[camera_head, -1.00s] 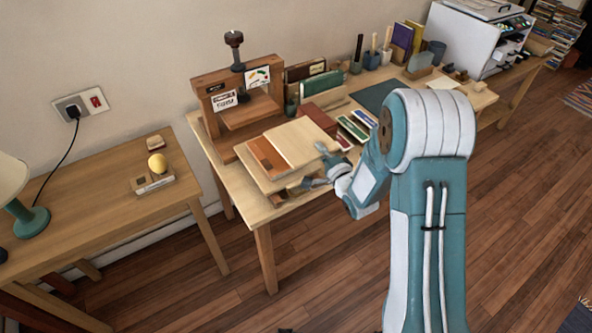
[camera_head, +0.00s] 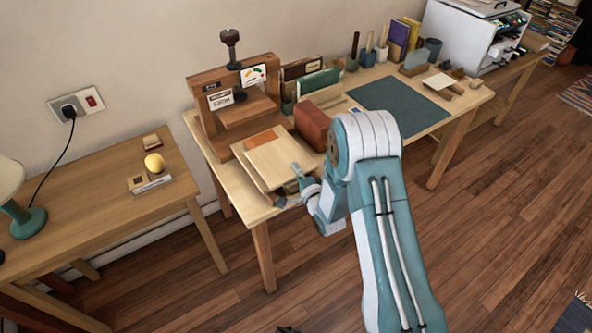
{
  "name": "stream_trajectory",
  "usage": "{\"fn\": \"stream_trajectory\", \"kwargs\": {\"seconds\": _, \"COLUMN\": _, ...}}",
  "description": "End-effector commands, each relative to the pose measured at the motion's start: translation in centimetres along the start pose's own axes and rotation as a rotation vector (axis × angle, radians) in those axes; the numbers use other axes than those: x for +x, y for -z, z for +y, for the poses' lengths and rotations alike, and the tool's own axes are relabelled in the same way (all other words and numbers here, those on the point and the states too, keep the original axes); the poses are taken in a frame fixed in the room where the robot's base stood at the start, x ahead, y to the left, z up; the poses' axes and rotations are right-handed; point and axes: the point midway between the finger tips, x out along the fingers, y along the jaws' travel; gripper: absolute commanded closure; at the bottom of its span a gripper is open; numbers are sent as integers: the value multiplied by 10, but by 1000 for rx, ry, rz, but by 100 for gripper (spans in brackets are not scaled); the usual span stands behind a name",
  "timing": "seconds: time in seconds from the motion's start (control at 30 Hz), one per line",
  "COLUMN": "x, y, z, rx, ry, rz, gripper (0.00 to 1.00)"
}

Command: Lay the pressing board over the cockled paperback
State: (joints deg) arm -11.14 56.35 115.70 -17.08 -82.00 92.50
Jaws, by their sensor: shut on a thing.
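The pressing board (camera_head: 276,162), a pale flat wooden panel, is over the cockled paperback (camera_head: 261,139). Only the far orange-brown end of the paperback shows; the rest is hidden under the board. I cannot tell whether the board touches the paperback. A second pale wooden slab (camera_head: 250,174) shows below, along the left side. My gripper (camera_head: 298,181) is at the board's near right edge and is shut on it. My arm comes in from the right, and the fingertips are small in view.
A wooden screw press (camera_head: 229,100) stands behind the stack, and a red-brown block (camera_head: 312,125) stands close on its right. A dark green mat (camera_head: 398,106) lies further right. A side table (camera_head: 100,195) with a yellow ball (camera_head: 154,163) is at left.

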Motion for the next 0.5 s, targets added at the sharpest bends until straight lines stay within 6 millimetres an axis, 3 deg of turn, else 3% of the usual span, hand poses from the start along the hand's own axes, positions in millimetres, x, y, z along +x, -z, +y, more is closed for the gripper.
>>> {"fn": "stream_trajectory", "kwargs": {"seconds": 0.07, "x": 0, "y": 0, "z": 0, "rx": 0, "ry": 1, "rz": 0, "gripper": 100}}
{"fn": "stream_trajectory", "kwargs": {"seconds": 0.1, "x": 0, "y": 0, "z": 1, "rx": 0, "ry": 0, "rz": 0, "gripper": 73}}
{"fn": "stream_trajectory", "kwargs": {"seconds": 0.5, "x": -1, "y": -1, "z": 0, "rx": -1, "ry": -1, "rz": 0, "gripper": 72}}
